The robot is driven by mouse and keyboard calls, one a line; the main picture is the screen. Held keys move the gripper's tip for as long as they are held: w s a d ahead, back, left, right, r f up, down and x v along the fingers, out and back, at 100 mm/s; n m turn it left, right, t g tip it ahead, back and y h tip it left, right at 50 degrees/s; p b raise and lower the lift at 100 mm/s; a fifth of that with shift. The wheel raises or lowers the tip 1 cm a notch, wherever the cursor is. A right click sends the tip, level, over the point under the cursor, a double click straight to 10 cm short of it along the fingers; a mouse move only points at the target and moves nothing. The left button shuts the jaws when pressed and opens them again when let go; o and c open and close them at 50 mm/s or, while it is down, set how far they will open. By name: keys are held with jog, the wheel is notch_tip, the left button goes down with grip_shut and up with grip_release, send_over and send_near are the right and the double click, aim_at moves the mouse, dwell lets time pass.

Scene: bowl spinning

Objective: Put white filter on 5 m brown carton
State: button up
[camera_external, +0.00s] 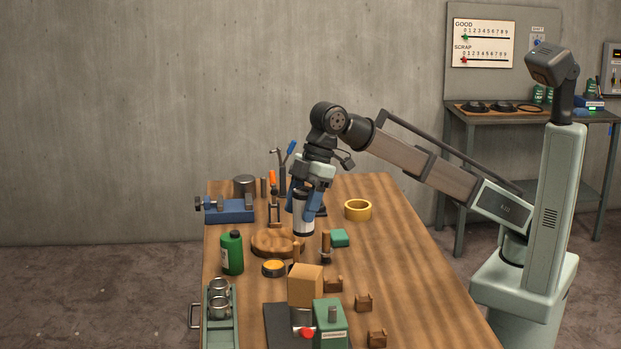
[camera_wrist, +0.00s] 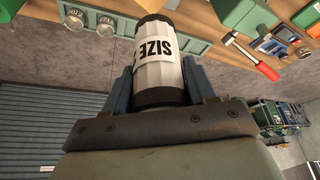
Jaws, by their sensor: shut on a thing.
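My gripper (camera_external: 304,197) is shut on the white filter (camera_external: 303,216), a white cylinder with dark ends. It holds the filter upright above the table, over the right part of a round brown wooden piece. In the wrist view the filter (camera_wrist: 161,74) sits between the two fingers of my gripper (camera_wrist: 162,84), and its label reads "SIZE". The brown carton (camera_external: 305,284), a plain tan box, stands nearer the camera, by a dark plate. It is clear of the filter. I cannot make out any "5 m" marking on it.
The round wooden piece (camera_external: 262,243), a yellow-topped tin (camera_external: 273,268) and a green bottle (camera_external: 232,253) are close by. A green device with a red knob (camera_external: 330,322) stands in front of the carton. The table's right side (camera_external: 400,235) is mostly clear.

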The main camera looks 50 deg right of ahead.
jog(key=shift+d+f, duration=0.15)
jog(key=shift+f, duration=4.9)
jog(key=shift+f, duration=0.1)
jog(key=o, duration=1.1)
jog(key=v, duration=1.2)
jog(key=shift+d, duration=0.15)
